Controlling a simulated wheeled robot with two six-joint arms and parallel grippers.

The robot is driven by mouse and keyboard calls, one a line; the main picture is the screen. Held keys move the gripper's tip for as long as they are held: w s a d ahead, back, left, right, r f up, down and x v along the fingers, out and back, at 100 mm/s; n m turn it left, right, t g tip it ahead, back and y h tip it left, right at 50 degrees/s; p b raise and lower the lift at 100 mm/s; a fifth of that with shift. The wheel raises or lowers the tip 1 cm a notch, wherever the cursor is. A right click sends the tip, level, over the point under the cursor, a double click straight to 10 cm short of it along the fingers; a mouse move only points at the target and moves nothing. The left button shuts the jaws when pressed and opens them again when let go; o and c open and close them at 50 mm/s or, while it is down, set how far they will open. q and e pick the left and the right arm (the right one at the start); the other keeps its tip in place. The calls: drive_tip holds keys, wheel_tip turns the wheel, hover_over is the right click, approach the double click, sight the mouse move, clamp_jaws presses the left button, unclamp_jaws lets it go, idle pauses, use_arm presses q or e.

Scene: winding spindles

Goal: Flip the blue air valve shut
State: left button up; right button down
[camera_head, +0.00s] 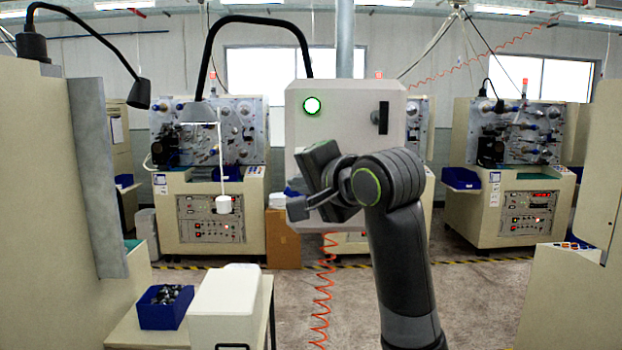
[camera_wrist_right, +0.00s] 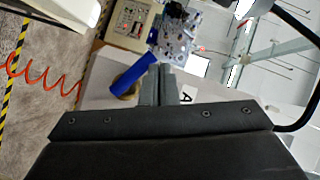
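The blue air valve handle (camera_wrist_right: 133,74) shows in the right wrist view as a slanted blue bar. It sits beside the fingertips of my right gripper (camera_wrist_right: 157,82), on their left side, over a round brass-coloured part. The two grey fingers are together with nothing visible between them. I cannot tell whether they touch the handle. In the head view my right gripper (camera_head: 299,207) is in front of the lower left of a pale box (camera_head: 345,108) with a lit green button. My left gripper is not in view.
Winding machines (camera_head: 210,190) stand behind, with another (camera_head: 505,190) at the right. An orange coiled hose (camera_head: 322,300) hangs below the pale box. A blue bin (camera_head: 165,306) and a white box (camera_head: 226,303) stand on a table at the lower left.

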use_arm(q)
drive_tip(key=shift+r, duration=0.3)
use_arm(e)
drive_tip(key=shift+a+f, duration=0.45)
drive_tip(key=shift+a, duration=0.25)
drive_tip(key=shift+a+f, duration=0.2)
drive_tip(key=shift+f, duration=0.05)
use_arm(q)
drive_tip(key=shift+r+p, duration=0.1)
drive_tip(key=shift+p, duration=0.2)
